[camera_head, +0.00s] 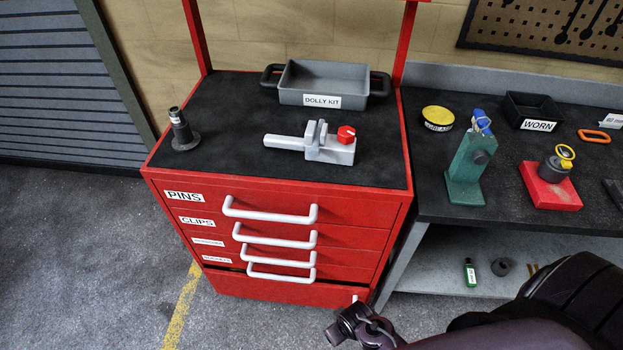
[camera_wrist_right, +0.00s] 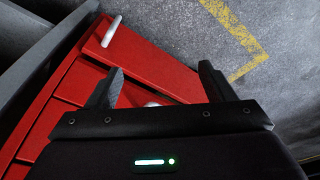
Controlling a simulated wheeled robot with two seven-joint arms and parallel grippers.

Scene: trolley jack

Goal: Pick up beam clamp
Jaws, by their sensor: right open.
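A silver-grey clamp with a red knob, which looks like the beam clamp (camera_head: 325,147), lies on the black top of the red tool cabinet (camera_head: 230,157). It has a long bar to the left and upright jaws in the middle. My right gripper (camera_wrist_right: 161,72) is open and empty, pointing down past the cabinet's red drawer fronts toward the floor. In the head view, part of my right arm's end (camera_head: 358,325) shows low in front of the cabinet's right corner, well below and apart from the clamp. My left gripper is not in view.
A grey DOLLY KIT tray (camera_head: 322,99) stands behind the clamp, and a dark round-based post (camera_head: 182,132) stands at left. The bottom drawer (camera_head: 275,290) is slightly pulled out. The workbench (camera_head: 430,190) at right holds a green stand (camera_head: 470,168) and a red-based fixture (camera_head: 550,190).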

